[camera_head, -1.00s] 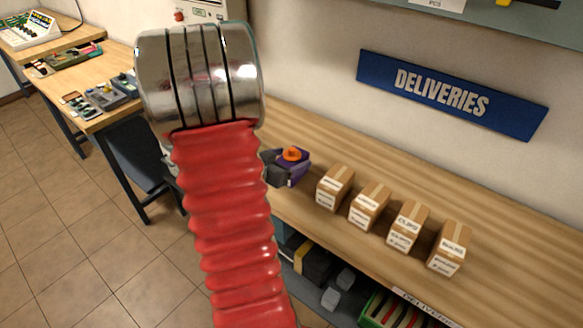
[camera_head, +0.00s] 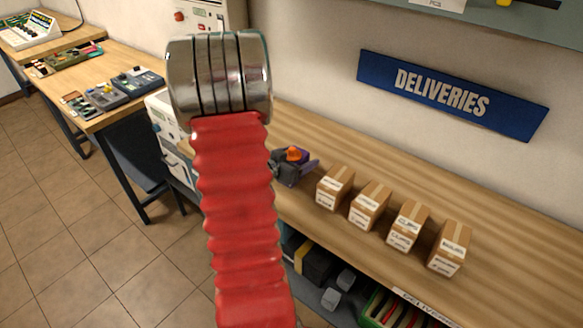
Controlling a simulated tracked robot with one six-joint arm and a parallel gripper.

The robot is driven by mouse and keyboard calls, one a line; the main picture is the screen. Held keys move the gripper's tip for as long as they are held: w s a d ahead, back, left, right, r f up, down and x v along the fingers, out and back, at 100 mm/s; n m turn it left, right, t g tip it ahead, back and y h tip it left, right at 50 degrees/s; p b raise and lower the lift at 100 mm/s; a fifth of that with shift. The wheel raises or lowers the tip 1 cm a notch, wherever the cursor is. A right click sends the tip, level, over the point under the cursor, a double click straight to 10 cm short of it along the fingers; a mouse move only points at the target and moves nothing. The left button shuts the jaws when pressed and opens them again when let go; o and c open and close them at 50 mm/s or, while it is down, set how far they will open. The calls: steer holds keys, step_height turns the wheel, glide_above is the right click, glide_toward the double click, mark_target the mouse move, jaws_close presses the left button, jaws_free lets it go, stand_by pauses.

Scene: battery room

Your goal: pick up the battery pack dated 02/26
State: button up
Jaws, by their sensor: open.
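No battery pack with a readable 02/26 date shows; the small labels in view are too small to read for dates. My gripper (camera_head: 282,166) shows in part as dark grey jaws just right of my red-sleeved arm, over the left part of the deliveries bench (camera_head: 400,165). The arm hides its wrist side. A purple piece with an orange top (camera_head: 294,154) shows right at the jaws; I cannot tell whether it is a separate thing or whether they touch. The jaws are open.
Several small labelled cardboard boxes (camera_head: 335,187) stand in a row on the bench, right of my gripper. A blue DELIVERIES sign (camera_head: 450,95) hangs behind. A green crate (camera_head: 385,310) sits below. Another table (camera_head: 90,75) with devices (camera_head: 135,82) is at left.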

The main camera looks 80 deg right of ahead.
steer(key=shift+c, duration=0.2)
steer(key=shift+r, duration=0.1)
steer(key=c, duration=1.7)
steer(key=shift+r, duration=0.2)
steer(key=shift+c, duration=0.2)
steer(key=shift+r, duration=4.85)
